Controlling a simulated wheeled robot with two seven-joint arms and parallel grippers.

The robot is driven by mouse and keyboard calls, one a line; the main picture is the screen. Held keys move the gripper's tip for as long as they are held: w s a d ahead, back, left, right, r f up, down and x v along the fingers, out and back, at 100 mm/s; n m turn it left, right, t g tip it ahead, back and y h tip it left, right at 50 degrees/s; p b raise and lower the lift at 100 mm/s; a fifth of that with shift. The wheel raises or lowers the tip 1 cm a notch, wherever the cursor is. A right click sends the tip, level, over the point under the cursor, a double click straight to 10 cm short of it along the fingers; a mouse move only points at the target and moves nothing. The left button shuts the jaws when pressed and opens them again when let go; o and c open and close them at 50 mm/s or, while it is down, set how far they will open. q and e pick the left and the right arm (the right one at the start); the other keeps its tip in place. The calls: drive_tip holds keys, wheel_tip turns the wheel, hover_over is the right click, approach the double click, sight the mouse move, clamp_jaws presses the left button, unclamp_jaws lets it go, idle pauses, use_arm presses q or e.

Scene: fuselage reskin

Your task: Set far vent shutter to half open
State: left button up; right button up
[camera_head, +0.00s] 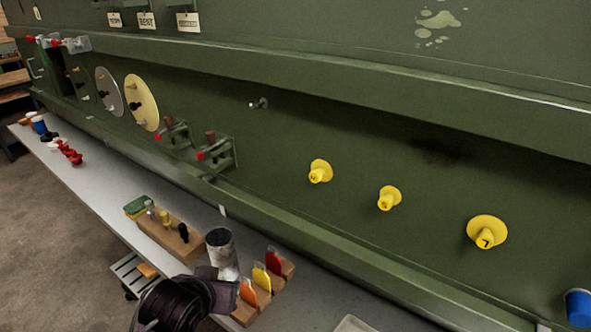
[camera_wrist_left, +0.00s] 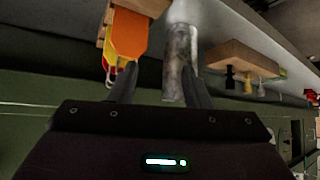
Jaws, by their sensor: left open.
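I cannot tell for certain which fitting is the far vent shutter. On the green fuselage wall, toward the far left, are a grey disc (camera_head: 109,91) and a larger pale yellow disc (camera_head: 141,103), each with small knobs. Nearer are two green brackets with red tips and brown handles, the farther bracket (camera_head: 174,133) and the nearer bracket (camera_head: 217,153). My left gripper (camera_wrist_left: 157,82) is open, its fingers apart. In the head view its dark body is low, over the bench's front edge, well away from these fittings. My right gripper is not in view.
A grey can (camera_head: 222,254), a wooden block with pegs (camera_head: 172,233) and coloured tags in wooden holders (camera_head: 262,282) stand on the bench near my left gripper. Yellow numbered plugs (camera_head: 388,198) stick out of the wall. Red pieces (camera_head: 70,152) lie on the far bench.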

use_arm(q)
drive_tip(key=w+d+r+t+h, duration=0.15)
drive_tip(key=w+r, duration=0.25)
drive_tip(key=r, duration=0.5)
drive_tip(key=w+d+r+t+h, duration=0.1)
drive_tip(key=w+d+r+t, duration=0.15)
drive_tip(key=r, duration=0.55)
drive_tip(key=w+d+r+t+h, duration=0.1)
drive_tip(key=w+d+r+t, duration=0.2)
drive_tip(key=r, duration=0.6)
drive_tip(key=s+d+r+m+t+h, duration=0.1)
drive_tip(key=s+d+r+m+h, duration=0.2)
drive_tip(key=r, duration=1.1)
drive_tip(key=s+d+r+m+t+h, duration=0.15)
drive_tip(key=r+h, duration=0.35)
drive_tip(key=r, duration=0.9)
drive_tip(key=p+x, duration=0.4)
drive_tip(key=x, duration=0.4)
drive_tip(key=shift+r+m, duration=0.25)
drive_tip(key=shift+m, duration=0.2)
drive_tip(key=shift+s+a, duration=0.1)
drive_tip(key=shift+a, duration=0.1)
clamp_jaws()
